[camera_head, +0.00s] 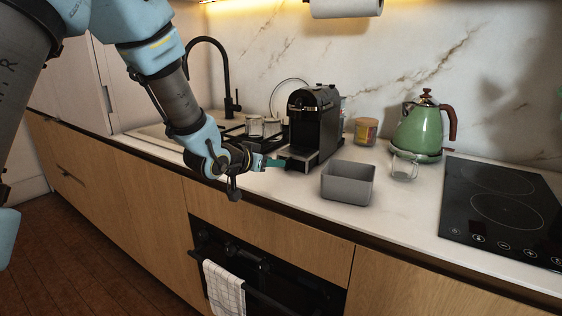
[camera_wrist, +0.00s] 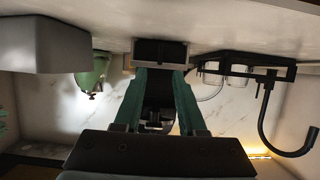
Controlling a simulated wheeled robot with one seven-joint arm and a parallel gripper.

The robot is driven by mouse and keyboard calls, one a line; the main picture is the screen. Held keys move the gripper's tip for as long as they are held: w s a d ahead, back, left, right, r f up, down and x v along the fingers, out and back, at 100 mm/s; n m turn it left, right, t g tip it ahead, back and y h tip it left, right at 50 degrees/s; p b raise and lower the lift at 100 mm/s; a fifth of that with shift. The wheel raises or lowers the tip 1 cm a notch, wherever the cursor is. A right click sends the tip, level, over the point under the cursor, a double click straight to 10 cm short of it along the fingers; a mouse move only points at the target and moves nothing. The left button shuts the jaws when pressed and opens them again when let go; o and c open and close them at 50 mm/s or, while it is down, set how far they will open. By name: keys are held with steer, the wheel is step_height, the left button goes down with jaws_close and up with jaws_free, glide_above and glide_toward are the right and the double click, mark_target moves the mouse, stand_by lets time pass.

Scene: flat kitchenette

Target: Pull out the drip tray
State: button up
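The black coffee machine (camera_head: 315,122) stands upright on the counter. Its dark drip tray (camera_head: 298,161) sits low at its front, facing my gripper; it also shows as a dark block in the wrist view (camera_wrist: 160,50). My gripper (camera_head: 277,163) reaches in from the left at tray height, with its teal fingertips close to the tray's front. In the wrist view my gripper's two fingers (camera_wrist: 162,70) are apart, with a gap between them, and their tips reach the tray's near edge. I cannot tell whether they touch it.
A grey open bin (camera_head: 347,185) stands right of the machine near the counter's front edge. A glass cup (camera_head: 404,167), green kettle (camera_head: 420,130) and black hob (camera_head: 505,208) are farther right. Glass jars (camera_head: 262,127) and a black tap (camera_head: 228,75) are behind my gripper.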

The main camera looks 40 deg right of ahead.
mark_target(286, 160)
steer(key=p+x, duration=0.1)
steer(key=x, duration=0.7)
steer(key=shift+f+p, duration=0.1)
steer(key=shift+p, duration=0.3)
jaws_close()
stand_by(0.9)
